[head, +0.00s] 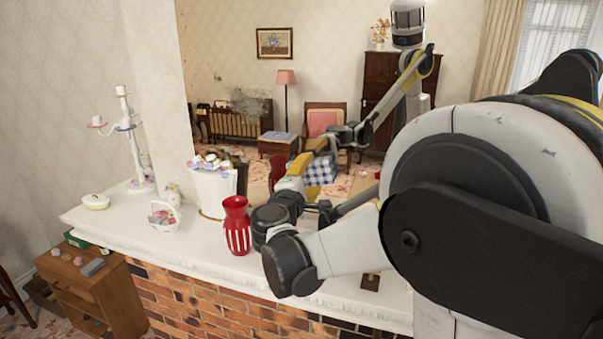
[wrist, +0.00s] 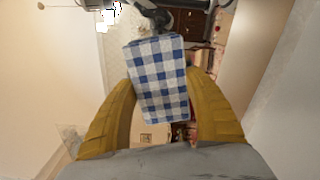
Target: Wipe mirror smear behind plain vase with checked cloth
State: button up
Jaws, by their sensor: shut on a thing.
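The blue-and-white checked cloth (head: 321,171) hangs from my gripper (head: 300,167), which is shut on it. In the wrist view the cloth (wrist: 158,80) lies between the yellow fingers of my gripper (wrist: 161,82). The mirror (head: 228,60) stands behind the mantel and reflects the room and my arm. A dull grey-brown smear (head: 250,104) shows on the mirror, left of and higher than the cloth in the picture. A white vase (head: 214,190) without stripes, with a gold band, stands left of my gripper. I cannot tell whether the cloth touches the mirror.
A red vase with white stripes (head: 237,225) stands on the white mantel (head: 185,235), close left of my wrist. A small basket (head: 163,215), a white lidded dish (head: 96,201) and a candelabrum (head: 137,150) stand further left. My arm hides the mantel's right part.

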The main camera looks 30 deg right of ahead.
jog(key=shift+s+d, duration=2.95)
jog(key=shift+d, duration=0.05)
jog(key=shift+w+a+b, duration=1.1)
jog(key=shift+w+a, duration=3.2)
jog(key=v, duration=0.6)
jog(key=shift+s+a, duration=0.1)
jog(key=v, duration=0.2)
jog(key=shift+s+a, duration=0.2)
jog(key=shift+s, duration=0.05)
